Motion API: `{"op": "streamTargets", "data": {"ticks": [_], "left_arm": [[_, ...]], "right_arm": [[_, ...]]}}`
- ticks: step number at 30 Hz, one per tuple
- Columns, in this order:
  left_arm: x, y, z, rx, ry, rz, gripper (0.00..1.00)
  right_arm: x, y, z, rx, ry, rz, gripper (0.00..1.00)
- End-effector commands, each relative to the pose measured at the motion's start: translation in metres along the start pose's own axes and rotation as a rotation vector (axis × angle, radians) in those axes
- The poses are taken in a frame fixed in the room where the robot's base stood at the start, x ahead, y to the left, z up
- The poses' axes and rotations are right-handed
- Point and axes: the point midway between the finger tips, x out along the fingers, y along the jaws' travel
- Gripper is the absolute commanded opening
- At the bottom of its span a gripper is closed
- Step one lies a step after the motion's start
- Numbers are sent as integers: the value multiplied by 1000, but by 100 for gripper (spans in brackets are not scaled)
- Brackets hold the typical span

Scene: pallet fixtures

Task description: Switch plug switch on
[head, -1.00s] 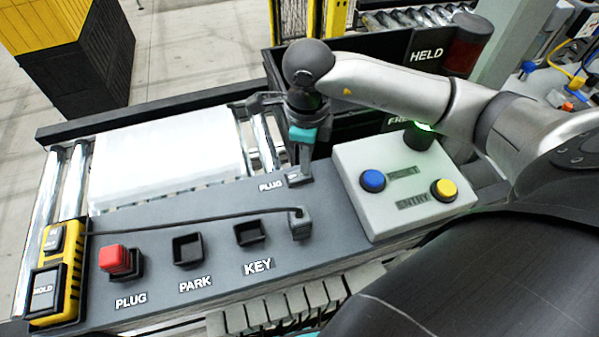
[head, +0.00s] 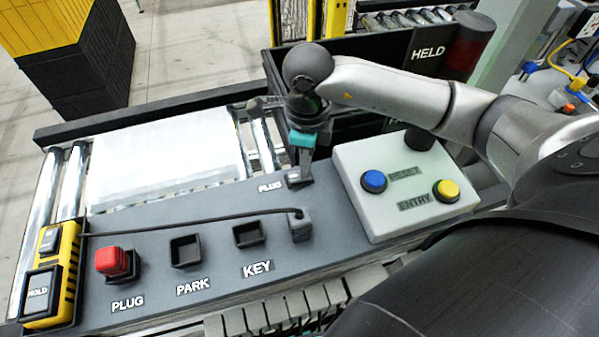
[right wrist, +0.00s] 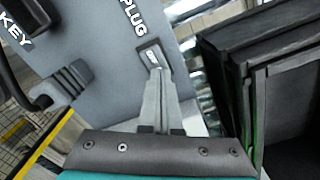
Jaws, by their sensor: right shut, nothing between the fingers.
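The plug switch (right wrist: 152,55) is a small pale switch in a dark frame, set in the grey panel beside the upper PLUG label (head: 270,187). In the head view, its dark mount (head: 299,182) is partly covered by my right gripper (head: 304,174). The right gripper is shut and empty, pointing down with its fingertips at the switch. In the right wrist view, the closed fingertips (right wrist: 156,75) overlap the near end of the switch; I cannot tell whether they touch. My left gripper is not in view.
A red plug block (head: 113,261), an empty PARK socket (head: 187,250) and a KEY socket (head: 249,233) line the panel. A black cable (head: 200,220) crosses it. A grey box (head: 410,185) with blue and yellow buttons stands right. A black bin (head: 285,85) is behind.

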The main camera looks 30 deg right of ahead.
Motion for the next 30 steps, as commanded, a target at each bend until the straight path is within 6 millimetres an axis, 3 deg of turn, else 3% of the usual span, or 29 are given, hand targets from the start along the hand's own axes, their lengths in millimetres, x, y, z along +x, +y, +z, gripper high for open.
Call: {"op": "streamTargets", "data": {"ticks": [24, 30], "left_arm": [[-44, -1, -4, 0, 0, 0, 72], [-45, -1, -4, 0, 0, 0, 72]], "right_arm": [[-66, 0, 0, -1, 0, -1, 0], [-69, 0, 0, 0, 1, -1, 0]]}}
